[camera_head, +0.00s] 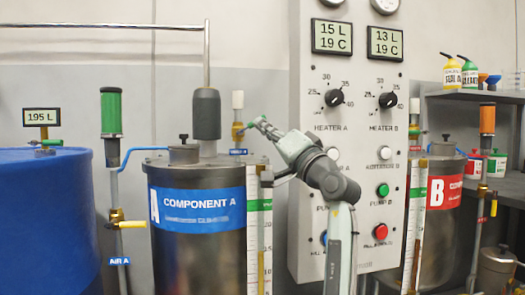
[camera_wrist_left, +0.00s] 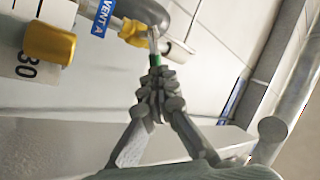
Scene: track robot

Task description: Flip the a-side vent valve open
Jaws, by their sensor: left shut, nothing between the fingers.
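The a-side vent valve (camera_head: 238,131) is a small yellow body on a pipe behind the Component A tank, below a white cap. Its blue VENT A label (camera_wrist_left: 103,18) and yellow body (camera_wrist_left: 133,33) show at the top of the left wrist view. A thin metal lever with a green part (camera_wrist_left: 155,60) hangs from the valve. My left gripper (camera_head: 259,122) is shut and empty, just right of the valve. In the wrist view its fingertips (camera_wrist_left: 154,74) are right at the green part; I cannot tell whether they touch. My right gripper is not in view.
The Component A tank (camera_head: 200,255) stands left of my arm, with a dark cylinder (camera_head: 207,115) above it. The grey control panel (camera_head: 350,110) with knobs and buttons is close behind my arm.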

